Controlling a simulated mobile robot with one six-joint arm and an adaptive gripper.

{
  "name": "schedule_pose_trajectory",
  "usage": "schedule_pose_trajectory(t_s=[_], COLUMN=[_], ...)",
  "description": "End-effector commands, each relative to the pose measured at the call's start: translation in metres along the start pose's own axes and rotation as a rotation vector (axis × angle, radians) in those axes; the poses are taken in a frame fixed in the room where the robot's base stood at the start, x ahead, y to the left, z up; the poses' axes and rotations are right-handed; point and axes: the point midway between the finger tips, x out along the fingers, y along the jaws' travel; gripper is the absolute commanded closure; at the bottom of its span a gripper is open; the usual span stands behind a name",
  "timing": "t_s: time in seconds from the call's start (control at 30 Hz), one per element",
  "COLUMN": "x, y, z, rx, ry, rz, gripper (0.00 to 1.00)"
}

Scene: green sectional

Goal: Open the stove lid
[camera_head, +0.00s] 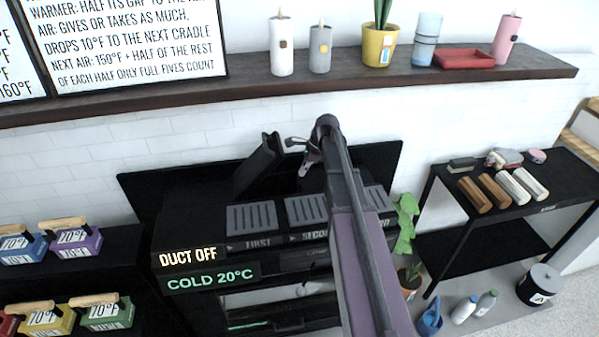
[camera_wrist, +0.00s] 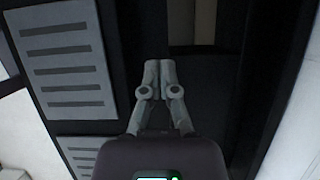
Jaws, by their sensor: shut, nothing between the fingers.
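The black stove (camera_head: 190,205) stands against the white brick wall, with several grey slotted grilles on its top. A dark flap that looks like the lid (camera_head: 258,166) stands raised and tilted at the back left of the stove top. My gripper (camera_head: 305,171) is above the back of the stove, to the right of this flap and apart from it. In the wrist view my gripper (camera_wrist: 159,66) has its fingertips together and empty, over a dark surface beside the slotted grilles (camera_wrist: 68,60). My arm hides part of the stove's right side.
A dark shelf (camera_head: 180,101) with candles and a yellow plant pot (camera_head: 379,46) runs above the stove. Labelled coloured blocks (camera_head: 107,312) stand at left. A black side table (camera_head: 495,215) with wooden blocks is at right. Signs on the stove read "DUCT OFF" and "COLD 20°C".

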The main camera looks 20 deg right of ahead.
Motion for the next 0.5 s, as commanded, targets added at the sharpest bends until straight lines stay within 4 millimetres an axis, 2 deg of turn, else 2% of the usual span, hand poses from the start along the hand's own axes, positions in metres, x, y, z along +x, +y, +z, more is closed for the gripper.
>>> schedule_pose_trajectory(t_s=[0.03, 0.5], x=[0.007, 0.031], y=[0.0, 0.0], z=[-0.005, -0.032], rx=[0.001, -0.001], ry=[-0.014, -0.083], rz=[0.0, -0.001], gripper=[1.0, 1.0])
